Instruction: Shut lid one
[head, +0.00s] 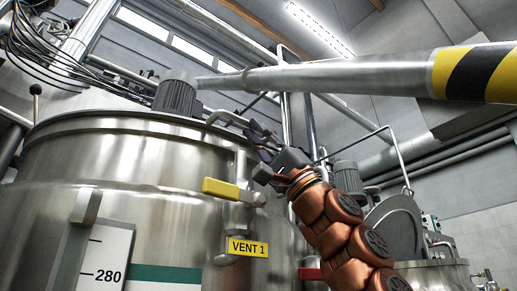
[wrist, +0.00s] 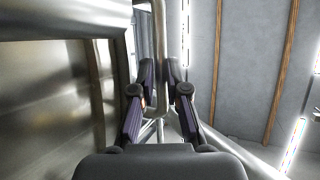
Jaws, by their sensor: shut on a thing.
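The large steel mixer tank (head: 130,165) with the yellow VENT 1 label (head: 248,247) fills the left of the head view. My gripper (head: 258,137) is at the tank's upper right rim. In the wrist view my gripper (wrist: 161,78) has its two dark fingers closed in around a thin bent metal bar (wrist: 159,35), which runs between the fingertips. A bent metal bar (head: 224,116) also shows at the rim beside my gripper in the head view. The top of the tank is seen from below, so lid one itself and how far it stands open cannot be told.
A yellow-handled valve (head: 221,188) sticks out just below my gripper. A thick pipe with a yellow-black striped end (head: 340,76) crosses overhead. A grey motor (head: 175,98) stands on the tank top. A second vessel with a raised round lid (head: 393,226) is at the right.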

